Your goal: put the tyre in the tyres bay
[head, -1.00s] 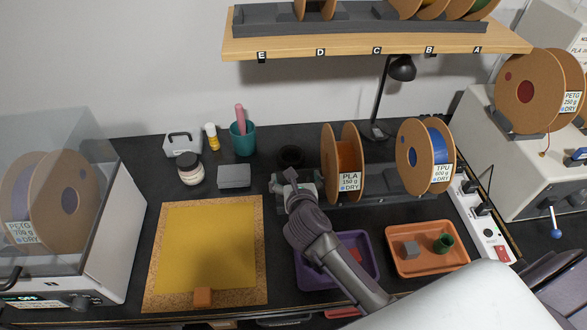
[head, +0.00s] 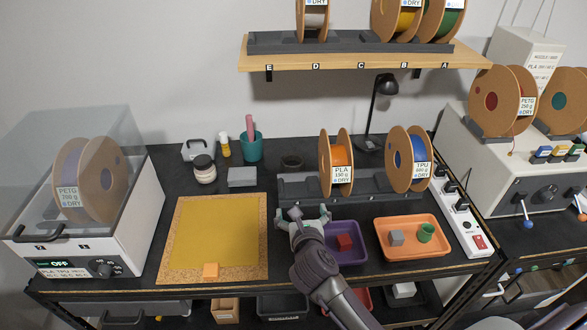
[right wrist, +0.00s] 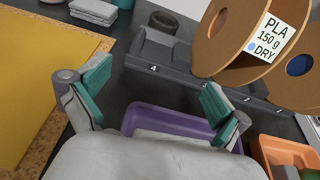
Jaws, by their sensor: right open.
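A dark ring that looks like the tyre (head: 291,162) lies on the black bench behind the left end of the grey spool rack. It also shows in the right wrist view (right wrist: 163,21) beyond the rack. My right gripper (head: 308,217) is open and empty, in front of the rack's left end and beside the purple tray. Its two teal-padded fingers stand wide apart in the right wrist view (right wrist: 155,95). The tyre is apart from the gripper, with the rack between them. I cannot make out which place is the tyres bay. My left gripper is not in view.
The grey rack (head: 296,188) holds the PLA and TPU spools. A purple tray (head: 352,257) holds a red block; an orange tray (head: 437,249) holds a grey block and a green piece. A yellow mat (head: 213,230) lies left. Several bins sit below the bench.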

